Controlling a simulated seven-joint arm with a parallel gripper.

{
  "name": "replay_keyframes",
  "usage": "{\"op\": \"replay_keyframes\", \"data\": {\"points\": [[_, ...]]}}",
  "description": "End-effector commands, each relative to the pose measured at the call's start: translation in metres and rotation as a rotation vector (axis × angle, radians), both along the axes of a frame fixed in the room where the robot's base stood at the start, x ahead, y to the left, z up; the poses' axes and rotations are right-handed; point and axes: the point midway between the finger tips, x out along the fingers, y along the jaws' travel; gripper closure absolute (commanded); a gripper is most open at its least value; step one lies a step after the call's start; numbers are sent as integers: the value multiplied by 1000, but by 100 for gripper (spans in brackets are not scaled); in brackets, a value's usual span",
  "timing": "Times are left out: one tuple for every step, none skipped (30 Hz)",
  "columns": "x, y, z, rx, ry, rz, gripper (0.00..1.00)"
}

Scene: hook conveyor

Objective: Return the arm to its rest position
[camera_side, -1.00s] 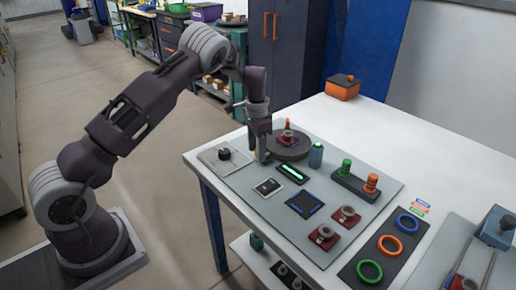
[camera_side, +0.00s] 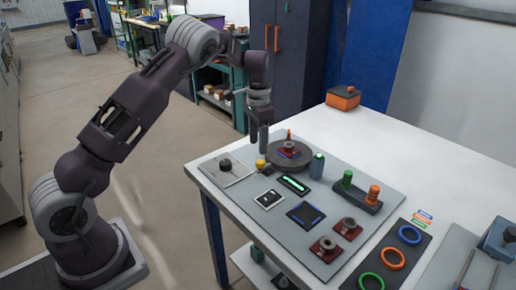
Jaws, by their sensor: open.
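My gripper (camera_side: 258,140) hangs pointing down above the left back part of the grey panel (camera_side: 255,216) on the white table. Its fingers look apart, and I see nothing between them. A small yellow knob (camera_side: 260,164) stands on the panel just below the fingertips, apart from them. The round dark turntable (camera_side: 290,153), carrying a red and metal piece (camera_side: 289,147), is just right of the gripper. My arm reaches over from the left.
The panel also holds a black knob on a light plate (camera_side: 225,165), a teal cylinder (camera_side: 317,166), a green and orange post block (camera_side: 355,192) and red blocks (camera_side: 324,247). Coloured rings (camera_side: 392,258) lie at right. An orange box (camera_side: 343,97) stands behind.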

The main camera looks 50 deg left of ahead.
Motion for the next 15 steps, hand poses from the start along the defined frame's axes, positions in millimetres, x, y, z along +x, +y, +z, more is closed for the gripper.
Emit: {"op": "replay_keyframes", "data": {"points": [[-2, -4, 13, -6, -15, 11, 52], [-5, -8, 25, -11, -28, 26, 52], [-12, -16, 45, -26, -51, 51, 52], [-20, -24, 64, -37, -70, 71, 52], [-30, -34, 84, -52, -92, 93, 52], [-47, -47, 110, -70, -121, 120, 52], [-62, -58, 128, -81, -141, 139, 52], [-78, -69, 145, -95, -162, 155, 52], [-101, -83, 165, -109, -190, 173, 52], [-120, -94, 179, -117, -212, 183, 52], [-140, -104, 190, -123, -232, 191, 52], [-168, -118, 203, -128, -261, 199, 52], [-190, -127, 209, -130, -284, 205, 52], [-211, -135, 213, -129, -306, 209, 52], [-239, -144, 216, -124, -336, 215, 52]]}}
